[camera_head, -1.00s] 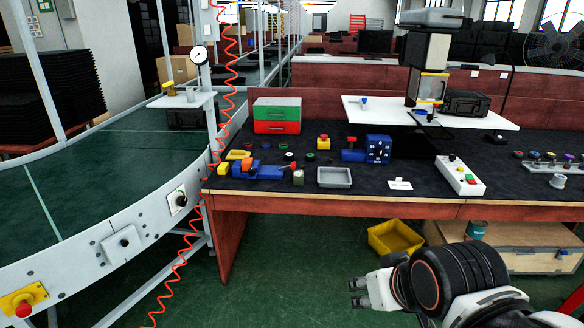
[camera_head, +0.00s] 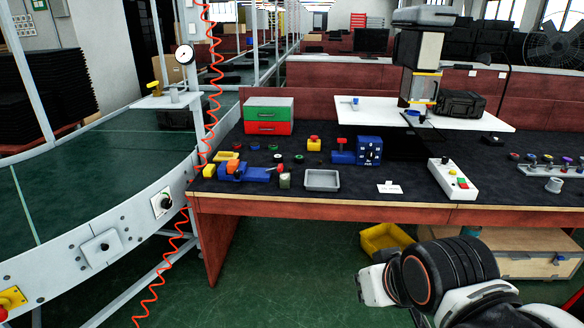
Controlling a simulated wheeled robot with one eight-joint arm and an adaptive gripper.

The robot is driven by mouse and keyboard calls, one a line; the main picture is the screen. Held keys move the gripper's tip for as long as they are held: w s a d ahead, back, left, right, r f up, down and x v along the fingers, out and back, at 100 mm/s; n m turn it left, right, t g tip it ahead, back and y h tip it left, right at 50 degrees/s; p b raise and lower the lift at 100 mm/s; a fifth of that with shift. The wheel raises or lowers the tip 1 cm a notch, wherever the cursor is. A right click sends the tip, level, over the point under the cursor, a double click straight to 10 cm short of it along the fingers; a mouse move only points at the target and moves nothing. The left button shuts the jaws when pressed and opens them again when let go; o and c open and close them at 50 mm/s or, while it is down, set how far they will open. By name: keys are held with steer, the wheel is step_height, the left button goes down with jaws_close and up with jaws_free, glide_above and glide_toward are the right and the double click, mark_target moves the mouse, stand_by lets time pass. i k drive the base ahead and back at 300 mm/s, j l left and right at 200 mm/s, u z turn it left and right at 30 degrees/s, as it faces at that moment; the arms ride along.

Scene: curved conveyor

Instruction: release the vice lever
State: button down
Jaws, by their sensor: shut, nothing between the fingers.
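A blue vice-like tool (camera_head: 258,174) lies near the front left of the dark bench top, with an orange-red block (camera_head: 233,166) on its left part. Its lever is too small to pick out for certain. My gripper (camera_head: 366,280) is low in front of the bench, well to the right of the vice and apart from it. It is shut and empty; its fingers are partly hidden by its own turned body.
A grey tray (camera_head: 322,187) and a small grey-green cylinder (camera_head: 284,181) sit just right of the vice. Yellow blocks (camera_head: 209,169) lie to its left. A red-green drawer box (camera_head: 268,127) stands behind. The curved conveyor (camera_head: 90,245) and a red coiled hose (camera_head: 206,150) are at left.

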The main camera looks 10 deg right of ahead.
mark_target(280, 168)
steer(key=i+l+z, duration=0.1)
steer(key=i+l, duration=0.2)
steer(key=i, duration=0.2)
steer(key=i+l, duration=0.25)
steer(key=i, duration=0.3)
steer(key=i+l+z, duration=0.15)
steer(key=i, duration=0.35)
steer(key=i+l+z, duration=0.1)
steer(key=i+l, duration=0.2)
steer(key=i, duration=0.25)
